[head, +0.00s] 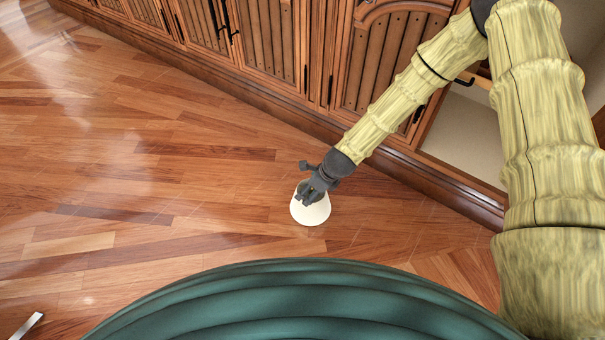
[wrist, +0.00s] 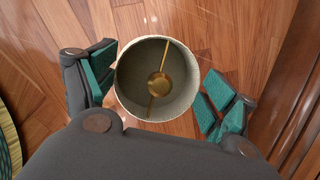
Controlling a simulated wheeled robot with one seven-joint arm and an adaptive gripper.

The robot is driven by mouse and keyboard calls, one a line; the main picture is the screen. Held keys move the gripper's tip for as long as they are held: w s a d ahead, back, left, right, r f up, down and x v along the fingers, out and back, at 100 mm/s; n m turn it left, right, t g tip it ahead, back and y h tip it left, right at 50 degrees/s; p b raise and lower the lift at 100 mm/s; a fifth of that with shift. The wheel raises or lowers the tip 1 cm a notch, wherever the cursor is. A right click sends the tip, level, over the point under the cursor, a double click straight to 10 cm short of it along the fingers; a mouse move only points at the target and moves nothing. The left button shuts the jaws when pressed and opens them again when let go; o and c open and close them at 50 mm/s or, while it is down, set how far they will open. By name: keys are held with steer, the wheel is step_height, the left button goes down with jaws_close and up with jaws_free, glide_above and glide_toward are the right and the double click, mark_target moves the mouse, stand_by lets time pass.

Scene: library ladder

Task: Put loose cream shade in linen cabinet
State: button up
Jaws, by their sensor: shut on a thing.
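The cream shade (head: 310,210) is a round, pale lampshade below my gripper (head: 313,190) in the head view. In the wrist view, the shade (wrist: 124,84) shows its open end, with a grey inside and a brass fitting across it. My gripper (wrist: 158,92) has its green-padded fingers on either side of the shade and is shut on it. The shade is at or just above the floor; I cannot tell if it touches. A wooden cabinet (head: 285,42) runs along the back. An open, pale-lined compartment (head: 465,132) shows at right, partly hidden behind my arm.
The wood floor (head: 150,190) left of the shade is broad and clear. The cabinet's raised base moulding (head: 270,98) runs diagonally behind the shade. Slatted doors with dark handles look closed at the upper left. A small metal piece (head: 27,325) lies at the lower left.

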steer(key=s+d+p, duration=0.2)
steer(key=s+d, duration=0.2)
steer(key=s, duration=0.3)
steer(key=shift+r, duration=0.35)
steer(key=shift+d, duration=0.15)
steer(key=shift+w, duration=0.1)
steer(key=w+r+n, duration=0.1)
steer(key=r+n, duration=0.1)
steer(key=w+a+r+n+g, duration=0.1)
steer(key=r+n, duration=0.1)
steer(key=w+a+r+n+g, duration=0.1)
steer(key=r+n, duration=0.1)
steer(key=shift+w+a+y, duration=0.15)
steer(key=shift+w+y, duration=0.1)
steer(key=shift+y, duration=0.15)
steer(key=w+d+r+n+g+h, duration=0.1)
steer(key=d+r+n+g, duration=0.1)
steer(key=d+r+n, duration=0.35)
steer(key=w+d+r+n+g+h, duration=0.1)
steer(key=d+r+n+h, duration=0.1)
steer(key=r+n, duration=0.7)
steer(key=w+d+r+n+g+h, duration=0.15)
steer(key=d+r+n, duration=0.25)
steer(key=r, duration=0.7)
steer(key=s+r+p, duration=0.3)
steer(key=r+p, duration=2)
steer(key=p, duration=1.4)
steer(key=shift+p, duration=0.4)
steer(key=shift+s+d+f, duration=0.1)
steer(key=shift+f, duration=0.1)
